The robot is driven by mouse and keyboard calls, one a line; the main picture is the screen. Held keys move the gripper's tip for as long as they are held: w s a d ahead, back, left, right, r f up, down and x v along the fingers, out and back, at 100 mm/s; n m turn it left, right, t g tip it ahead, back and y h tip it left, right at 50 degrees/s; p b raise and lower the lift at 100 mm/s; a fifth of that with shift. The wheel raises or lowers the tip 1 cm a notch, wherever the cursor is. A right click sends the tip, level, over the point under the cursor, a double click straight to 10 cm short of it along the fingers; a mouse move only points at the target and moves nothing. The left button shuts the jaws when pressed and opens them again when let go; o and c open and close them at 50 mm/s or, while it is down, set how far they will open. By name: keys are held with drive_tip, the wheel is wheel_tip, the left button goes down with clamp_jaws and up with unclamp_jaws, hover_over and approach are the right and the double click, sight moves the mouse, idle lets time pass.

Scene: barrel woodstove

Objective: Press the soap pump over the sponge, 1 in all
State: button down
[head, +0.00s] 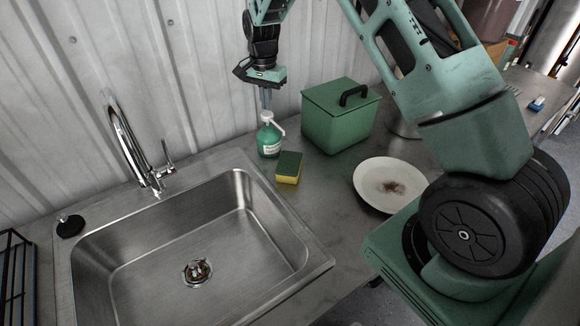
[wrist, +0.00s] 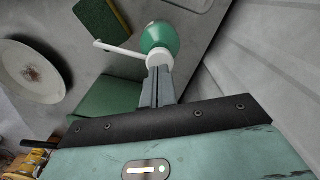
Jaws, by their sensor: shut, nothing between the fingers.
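The green soap bottle (head: 269,140) with a white pump head (head: 268,117) stands upright on the counter behind the sink's right corner. The green and yellow sponge (head: 289,167) lies on the counter just in front of it and to the right. My gripper (head: 267,104) points straight down above the pump, fingers together and empty. Its tips are at or very near the pump top; I cannot tell if they touch. In the wrist view, the closed fingers (wrist: 157,86) end at the white pump head (wrist: 157,59), whose spout points left. The sponge (wrist: 103,24) shows at the top left.
A green lidded box (head: 338,118) with a black handle stands right of the bottle. A dirty white plate (head: 390,185) lies in front of it. The steel sink (head: 285,232) and tap (head: 125,140) are at left. The corrugated wall is close behind my gripper.

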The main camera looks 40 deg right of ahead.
sight(267, 114)
drive_tip(key=shift+f, duration=0.2)
drive_tip(key=shift+f+b, duration=0.8)
drive_tip(key=shift+f, duration=0.55)
drive_tip(key=shift+r+p, duration=1)
drive_tip(key=shift+r, duration=0.45)
drive_tip(key=shift+r, duration=0.15)
wheel_tip(267, 114, up, 6)
drive_tip(key=p, duration=0.4)
